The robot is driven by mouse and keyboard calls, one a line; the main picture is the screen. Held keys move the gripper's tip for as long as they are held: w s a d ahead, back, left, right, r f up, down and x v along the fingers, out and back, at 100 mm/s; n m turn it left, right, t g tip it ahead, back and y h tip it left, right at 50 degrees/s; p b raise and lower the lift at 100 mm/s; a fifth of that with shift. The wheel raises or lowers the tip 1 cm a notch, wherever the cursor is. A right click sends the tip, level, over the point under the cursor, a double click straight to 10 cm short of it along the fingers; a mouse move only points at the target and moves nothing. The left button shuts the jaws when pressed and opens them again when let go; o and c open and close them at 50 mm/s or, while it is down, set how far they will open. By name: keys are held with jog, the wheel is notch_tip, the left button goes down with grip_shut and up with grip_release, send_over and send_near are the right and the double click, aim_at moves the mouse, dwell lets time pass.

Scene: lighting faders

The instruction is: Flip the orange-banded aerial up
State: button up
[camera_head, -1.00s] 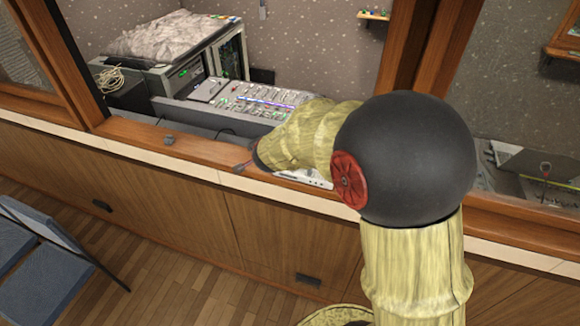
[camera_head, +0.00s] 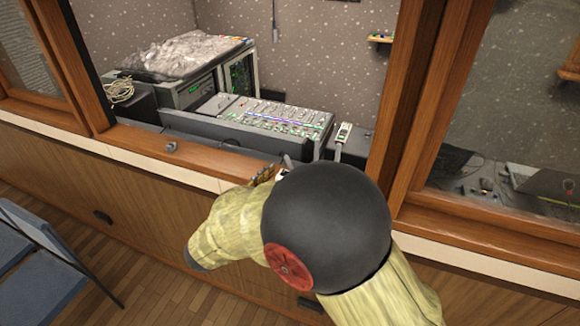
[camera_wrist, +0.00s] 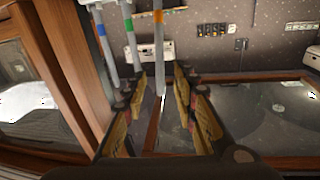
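The orange-banded aerial (camera_wrist: 159,55) is a pale grey rod in the wrist view, with an orange band near the top of the picture. Its lower end reaches into the gap between the fingers of my gripper (camera_wrist: 158,100). The fingers stand apart on either side of it, and I see no clear contact. A green-banded aerial (camera_wrist: 129,30) and a blue-banded aerial (camera_wrist: 102,40) stand beside it to the left, outside the gap. In the head view my arm hides most of the gripper and the aerials' bands; one finger shows above the sill.
The wooden window frame (camera_head: 409,130) and sill (camera_head: 205,162) border the opening close to my arm. Behind it stand a mixing console (camera_head: 270,118) and a small white device (camera_head: 343,131). A blue chair (camera_head: 45,270) stands at lower left.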

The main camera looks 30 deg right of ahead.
aim_at(288, 165)
jog(key=x, duration=0.7)
jog(key=shift+c, duration=0.5)
grip_shut()
dwell(0.4)
